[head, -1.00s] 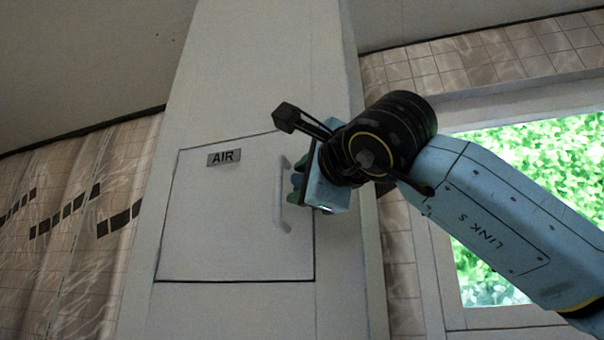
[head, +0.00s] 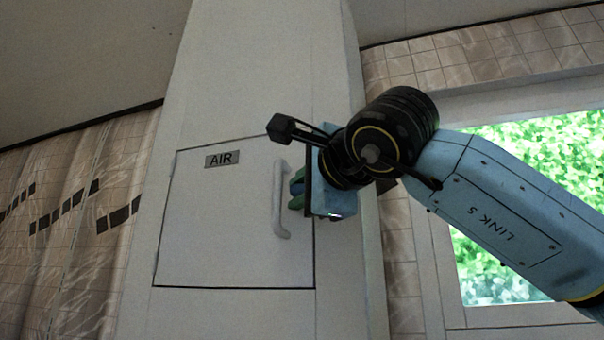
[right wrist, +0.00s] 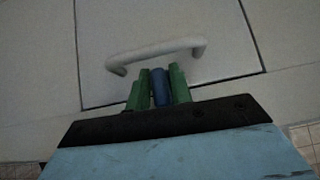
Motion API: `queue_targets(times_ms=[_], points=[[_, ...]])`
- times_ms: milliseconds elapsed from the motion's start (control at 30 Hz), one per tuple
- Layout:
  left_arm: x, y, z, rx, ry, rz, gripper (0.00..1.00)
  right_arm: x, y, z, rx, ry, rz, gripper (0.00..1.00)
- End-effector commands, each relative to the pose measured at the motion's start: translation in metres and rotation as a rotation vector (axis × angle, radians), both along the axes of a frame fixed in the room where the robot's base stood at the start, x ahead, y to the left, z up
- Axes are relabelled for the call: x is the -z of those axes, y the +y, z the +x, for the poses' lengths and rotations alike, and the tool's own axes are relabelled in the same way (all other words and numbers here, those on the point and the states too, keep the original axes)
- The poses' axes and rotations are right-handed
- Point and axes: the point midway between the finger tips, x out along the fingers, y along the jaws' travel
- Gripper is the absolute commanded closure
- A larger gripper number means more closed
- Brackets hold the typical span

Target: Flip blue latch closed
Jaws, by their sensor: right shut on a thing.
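The white panel (head: 215,230) with its AIR label (head: 222,159) lies flush in a pale column. Its white bar handle (head: 280,205) stands near the panel's right edge and also crosses the right wrist view (right wrist: 155,52). The blue latch (right wrist: 160,88) shows in the right wrist view between the green fingers of my right gripper (right wrist: 159,86), just below the handle there. The gripper is shut on it. In the head view my right gripper (head: 297,190) is at the panel's right edge, beside the handle, and the latch is mostly hidden. My left gripper is out of view.
A bright window (head: 540,180) is at the right behind my right arm. Tiled wall (head: 75,230) flanks the column at the left. The space in front of the panel's left part is clear. The handle is very close to my right fingers.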

Motion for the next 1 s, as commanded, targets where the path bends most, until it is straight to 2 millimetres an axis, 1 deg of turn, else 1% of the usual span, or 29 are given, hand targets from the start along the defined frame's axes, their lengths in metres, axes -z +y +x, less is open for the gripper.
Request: queue_targets(times_ms=[33, 100, 400, 433, 533, 833, 933, 1000], points=[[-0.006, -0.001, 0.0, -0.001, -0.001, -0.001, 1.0, -0.003, 0.0, 0.0, 0.001, 0.005, -0.021, 1.0], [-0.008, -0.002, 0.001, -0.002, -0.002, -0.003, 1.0, -0.001, 0.0, 0.0, 0.0, 0.01, -0.04, 1.0], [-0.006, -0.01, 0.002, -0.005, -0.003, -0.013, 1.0, 0.002, 0.0, 0.0, -0.001, 0.013, -0.048, 1.0], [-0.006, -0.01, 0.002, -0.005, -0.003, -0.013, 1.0, 0.002, 0.0, 0.0, -0.001, 0.013, -0.048, 0.76], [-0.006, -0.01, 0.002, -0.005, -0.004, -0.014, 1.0, 0.002, 0.0, 0.0, -0.001, 0.014, -0.048, 0.63], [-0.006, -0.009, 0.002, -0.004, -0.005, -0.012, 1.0, 0.002, -0.001, -0.001, -0.001, 0.013, -0.046, 0.62], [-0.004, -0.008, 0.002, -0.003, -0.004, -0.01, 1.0, 0.002, -0.004, -0.007, -0.001, 0.012, -0.047, 0.62], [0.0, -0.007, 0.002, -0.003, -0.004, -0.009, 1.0, 0.002, -0.009, -0.015, 0.0, 0.011, -0.046, 0.62]])
